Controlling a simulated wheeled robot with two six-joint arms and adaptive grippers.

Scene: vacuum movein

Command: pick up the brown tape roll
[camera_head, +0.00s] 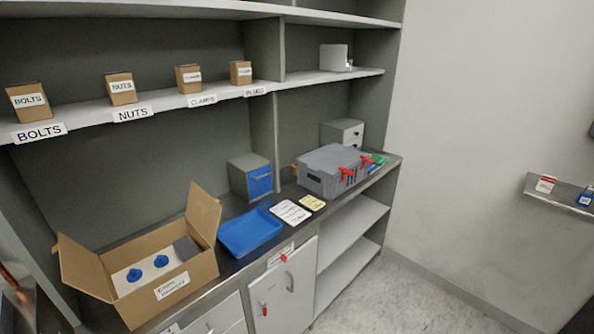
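I cannot make out a brown tape roll for certain. A small brown thing (294,169) shows on the counter between the blue-fronted drawer box and the grey crate. It is mostly hidden by the crate, and too small to tell whether it is the tape roll. Neither of my grippers can be made out; only dark parts show at the lower left edge and lower right corner.
An open cardboard box (190,284) with blue knobs, a blue tray (249,233), cards (290,212), a blue-fronted drawer box (250,178) and a grey crate (333,171) with red clips crowd the counter. Labelled boxes line the shelf above. Floor (415,300) at right is clear.

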